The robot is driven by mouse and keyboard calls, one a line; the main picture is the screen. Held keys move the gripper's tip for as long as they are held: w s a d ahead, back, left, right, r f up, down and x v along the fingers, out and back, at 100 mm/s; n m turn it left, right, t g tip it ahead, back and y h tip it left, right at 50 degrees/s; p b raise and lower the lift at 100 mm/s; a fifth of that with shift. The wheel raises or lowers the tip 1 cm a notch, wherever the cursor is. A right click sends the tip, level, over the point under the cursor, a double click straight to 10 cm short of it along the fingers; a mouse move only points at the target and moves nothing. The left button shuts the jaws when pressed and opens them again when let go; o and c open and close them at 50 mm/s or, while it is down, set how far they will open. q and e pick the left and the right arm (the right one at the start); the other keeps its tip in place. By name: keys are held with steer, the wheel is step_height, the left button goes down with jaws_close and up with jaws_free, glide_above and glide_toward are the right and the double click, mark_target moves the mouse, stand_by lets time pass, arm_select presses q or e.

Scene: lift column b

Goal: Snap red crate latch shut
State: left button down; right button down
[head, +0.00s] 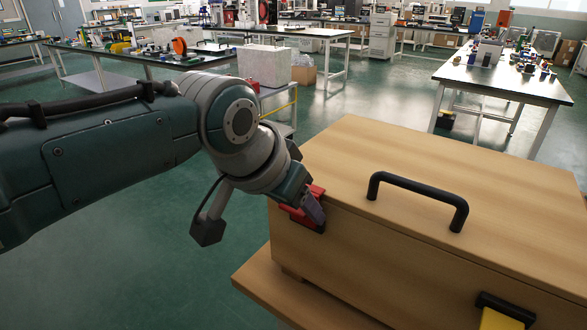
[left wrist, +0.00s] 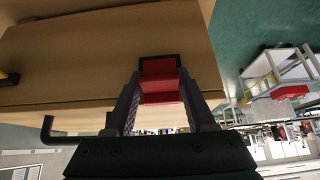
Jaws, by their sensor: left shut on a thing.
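The wooden crate (head: 440,180) has a closed lid with a black handle (head: 418,190) on top. The red latch (head: 316,190) is on its front face near the left corner, at the lid seam. My left gripper (head: 309,207) is at this latch and partly hides it. In the left wrist view the two fingers stand on either side of the red latch (left wrist: 160,84), shut on it. A dark mount shows around the latch. I cannot tell whether it is fully snapped. My right gripper is out of view.
A yellow latch (head: 500,318) is on the same front face at lower right. The crate stands on a wooden top (head: 290,294) with a bare ledge in front. Workbenches (head: 505,80) stand farther back, with green floor (head: 170,265) between.

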arm_select(q)
steer(key=shift+f, duration=0.1)
steer(key=shift+c, duration=1.2)
jaws_free()
steer(key=shift+s+r+p, duration=0.1)
steer(key=shift+r+p, duration=0.2)
steer(key=shift+r, duration=0.05)
steer(key=p+v, duration=0.4)
steer(key=v, duration=0.5)
steer(key=shift+s+a+r, duration=0.1)
steer(key=shift+s, duration=0.05)
